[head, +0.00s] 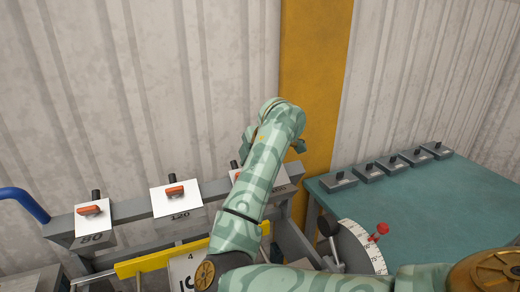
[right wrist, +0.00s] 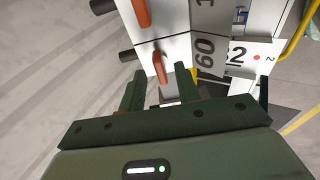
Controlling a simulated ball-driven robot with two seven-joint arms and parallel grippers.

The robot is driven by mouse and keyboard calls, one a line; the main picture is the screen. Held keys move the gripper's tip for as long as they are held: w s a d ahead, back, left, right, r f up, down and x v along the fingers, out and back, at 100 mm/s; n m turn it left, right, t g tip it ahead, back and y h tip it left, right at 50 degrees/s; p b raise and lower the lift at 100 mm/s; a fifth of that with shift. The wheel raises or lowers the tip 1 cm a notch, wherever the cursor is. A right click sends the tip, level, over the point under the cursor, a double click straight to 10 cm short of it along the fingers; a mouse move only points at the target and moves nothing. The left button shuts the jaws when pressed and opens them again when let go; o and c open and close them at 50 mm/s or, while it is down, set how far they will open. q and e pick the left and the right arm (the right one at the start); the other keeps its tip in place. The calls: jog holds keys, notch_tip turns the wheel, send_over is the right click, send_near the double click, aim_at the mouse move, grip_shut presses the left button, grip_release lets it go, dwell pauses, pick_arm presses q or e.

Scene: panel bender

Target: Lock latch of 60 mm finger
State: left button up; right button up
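The 60 mm finger (right wrist: 178,45) shows in the right wrist view as a white and grey piece marked 60, with an orange latch (right wrist: 160,68) on its white face. My right gripper (right wrist: 161,92) is open, with its two fingers on either side of the latch's line. The latch shows between the fingertips; I cannot tell whether they touch it. In the head view my right arm covers most of the right-hand finger, leaving a bit of its orange latch (head: 236,175) visible. My left gripper is not in view.
Other white-faced fingers, one marked 120 (head: 177,198) and one at the left (head: 94,222), sit on the grey rail with orange latches. A yellow bar (head: 160,262) runs below. A green table (head: 430,210) with several small grey blocks and a dial (head: 358,247) stand right.

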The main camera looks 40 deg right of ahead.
jog(key=p+v, duration=1.1)
jog(key=v, duration=0.4)
dwell(0.8)
